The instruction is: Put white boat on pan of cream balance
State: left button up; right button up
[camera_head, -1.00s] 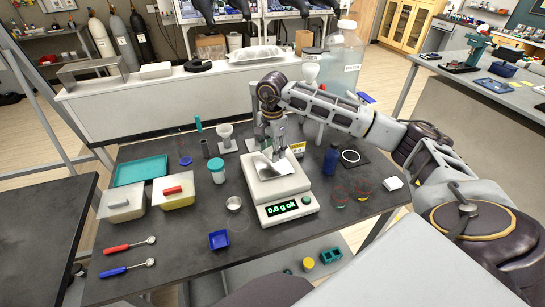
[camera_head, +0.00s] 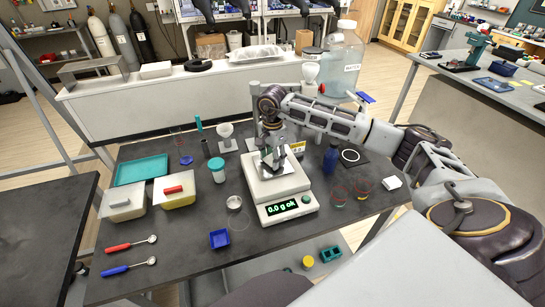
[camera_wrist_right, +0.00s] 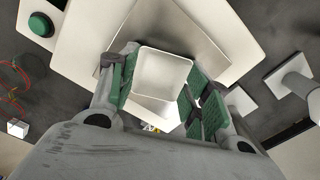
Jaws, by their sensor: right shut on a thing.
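The cream balance (camera_head: 282,189) stands near the middle of the dark table, and its display reads 0.0 g ok. Its square metal pan (camera_head: 291,168) is on top, partly covered by my right gripper (camera_head: 272,154). In the right wrist view, the white boat (camera_wrist_right: 163,72) is an open square tray between the green finger pads of my right gripper (camera_wrist_right: 157,92), which is shut on it. The grey pan (camera_wrist_right: 180,25) shows behind the boat. The boat is mostly hidden by the fingers in the head view. Whether it touches the pan cannot be told. My left gripper is out of view.
A teal-lidded jar (camera_head: 217,170) and small metal cup (camera_head: 234,203) stand left of the balance. A blue bottle (camera_head: 331,158) stands close on its right. A funnel stand (camera_head: 226,138) is behind left.

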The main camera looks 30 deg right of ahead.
jog(key=shift+f, duration=0.15)
jog(key=o, duration=0.6)
jog(key=shift+o, duration=0.2)
jog(key=shift+r, duration=0.2)
notch_tip(320, 180, up, 12)
jog(key=b, duration=0.2)
dwell(0.7)
